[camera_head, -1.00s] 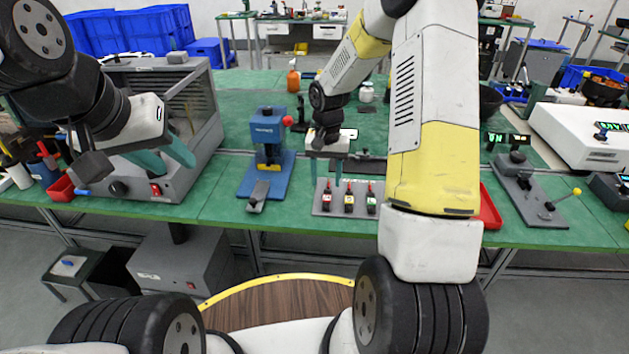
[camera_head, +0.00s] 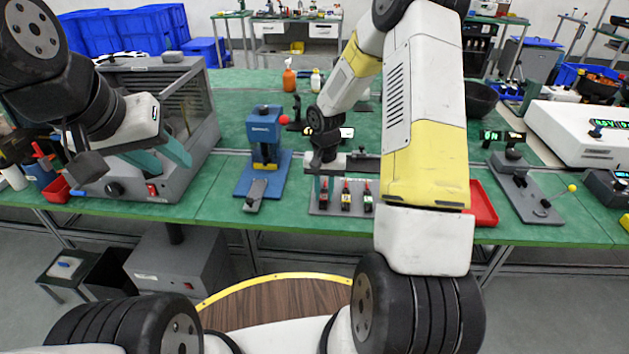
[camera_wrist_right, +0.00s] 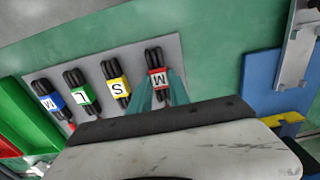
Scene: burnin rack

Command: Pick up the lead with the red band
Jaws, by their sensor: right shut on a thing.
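The lead with the red band (camera_wrist_right: 157,79) is a black looped lead at the right end of a row on a grey plate (camera_wrist_right: 150,54) in the right wrist view. It also shows in the head view (camera_head: 324,199), at the left end of the row. My right gripper (camera_wrist_right: 164,92) has its teal fingers shut on this lead, which is still at its place at the plate. In the head view my right gripper (camera_head: 324,181) is low over the plate, partly hiding the lead. My left gripper (camera_head: 174,165) is open and empty in front of a grey oven-like box.
Leads with yellow (camera_wrist_right: 119,87), green (camera_wrist_right: 85,94) and blue (camera_wrist_right: 52,101) bands lie beside it. A blue press (camera_head: 264,150) stands to the left. A red tray (camera_head: 482,205) and a grey lever fixture (camera_head: 525,190) are to the right.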

